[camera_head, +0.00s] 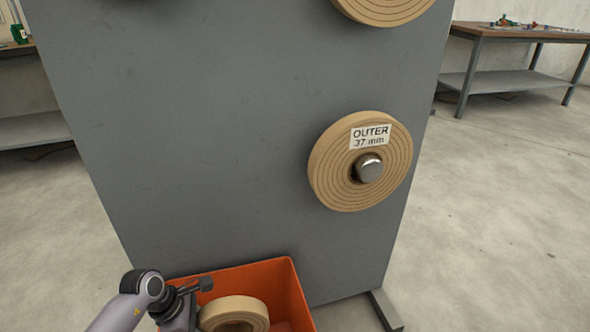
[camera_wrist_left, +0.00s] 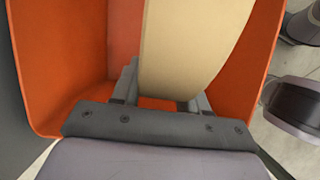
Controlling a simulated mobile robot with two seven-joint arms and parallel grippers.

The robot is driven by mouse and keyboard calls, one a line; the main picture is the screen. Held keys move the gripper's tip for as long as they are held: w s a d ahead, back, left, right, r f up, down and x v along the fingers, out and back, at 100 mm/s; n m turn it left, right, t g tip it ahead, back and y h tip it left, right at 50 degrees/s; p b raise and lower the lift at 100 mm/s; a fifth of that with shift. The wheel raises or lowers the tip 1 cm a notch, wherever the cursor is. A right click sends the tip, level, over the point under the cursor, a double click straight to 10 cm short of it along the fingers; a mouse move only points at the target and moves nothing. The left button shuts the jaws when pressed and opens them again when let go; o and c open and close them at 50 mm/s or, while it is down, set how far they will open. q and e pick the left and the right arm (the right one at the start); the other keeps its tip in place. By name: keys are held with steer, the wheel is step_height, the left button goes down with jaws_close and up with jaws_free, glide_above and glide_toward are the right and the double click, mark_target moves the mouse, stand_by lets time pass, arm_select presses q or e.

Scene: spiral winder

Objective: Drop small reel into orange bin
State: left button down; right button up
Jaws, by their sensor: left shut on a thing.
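The small tan reel (camera_head: 234,312) shows at the bottom of the head view, over the orange bin (camera_head: 285,278). My left gripper (camera_head: 200,310) is shut on the reel. In the left wrist view the reel (camera_wrist_left: 190,50) stands between the two fingers (camera_wrist_left: 160,95), with the orange bin walls (camera_wrist_left: 50,70) on both sides. The reel appears to be within the bin's opening; whether it touches the bin floor cannot be told. My right gripper is in neither view.
A grey upright panel (camera_head: 210,130) stands behind the bin. A larger reel labelled "OUTER 37 mm" (camera_head: 335,180) hangs on a metal spindle (camera_head: 368,167). Part of another reel (camera_head: 385,8) shows above. A workbench (camera_head: 520,38) stands at the back right. Floor at the right is clear.

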arm_select(q)
steer(key=shift+c, duration=2.4)
jaws_free()
steer(key=p+v, duration=0.2)
steer(key=v, duration=0.5)
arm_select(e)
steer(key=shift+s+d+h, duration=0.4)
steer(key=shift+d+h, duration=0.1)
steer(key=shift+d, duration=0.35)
arm_select(q)
steer(key=shift+r, duration=0.1)
